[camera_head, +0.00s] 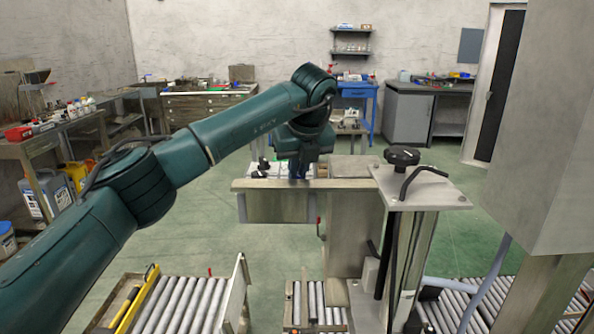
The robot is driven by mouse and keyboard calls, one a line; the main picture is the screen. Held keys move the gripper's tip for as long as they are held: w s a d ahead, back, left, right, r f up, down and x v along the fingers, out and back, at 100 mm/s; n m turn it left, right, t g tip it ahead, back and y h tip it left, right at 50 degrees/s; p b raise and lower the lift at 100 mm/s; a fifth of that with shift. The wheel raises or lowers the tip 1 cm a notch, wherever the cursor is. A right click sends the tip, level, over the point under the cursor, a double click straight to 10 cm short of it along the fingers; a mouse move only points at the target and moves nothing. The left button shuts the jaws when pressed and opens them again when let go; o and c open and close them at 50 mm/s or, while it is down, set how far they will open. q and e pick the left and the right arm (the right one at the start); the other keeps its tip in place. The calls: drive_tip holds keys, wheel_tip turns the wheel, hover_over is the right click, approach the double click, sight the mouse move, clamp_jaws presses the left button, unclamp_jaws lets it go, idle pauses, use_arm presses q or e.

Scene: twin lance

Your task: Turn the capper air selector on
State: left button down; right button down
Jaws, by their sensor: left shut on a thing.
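My left arm reaches in from the left, and its gripper (298,172) points down at the machine's top beam, by the small white panel. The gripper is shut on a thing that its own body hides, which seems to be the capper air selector. The fingertips are hard to make out against the dark wrist. On the white panel (279,168), small black parts (262,166) show just left of the gripper. I cannot tell which way the selector points. My right gripper is not in view.
A metal column with a black knob (402,156) and a bent black handle (422,176) stands right of the gripper. A large grey cabinet (545,130) fills the right side. Roller conveyors (180,305) run below. Green floor lies open behind the beam.

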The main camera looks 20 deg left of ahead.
use_arm(q)
drive_tip(key=shift+w+r+n+y, duration=0.1)
drive_tip(key=shift+n+y, duration=0.2)
drive_tip(key=shift+n, duration=0.6)
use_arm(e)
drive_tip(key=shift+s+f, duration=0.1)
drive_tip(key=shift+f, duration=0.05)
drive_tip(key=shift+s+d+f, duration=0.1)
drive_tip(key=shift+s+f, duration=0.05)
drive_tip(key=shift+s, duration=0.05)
use_arm(q)
drive_tip(key=c, duration=1.5)
unclamp_jaws()
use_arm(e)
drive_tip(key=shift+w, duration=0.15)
use_arm(q)
drive_tip(key=shift+d, duration=0.1)
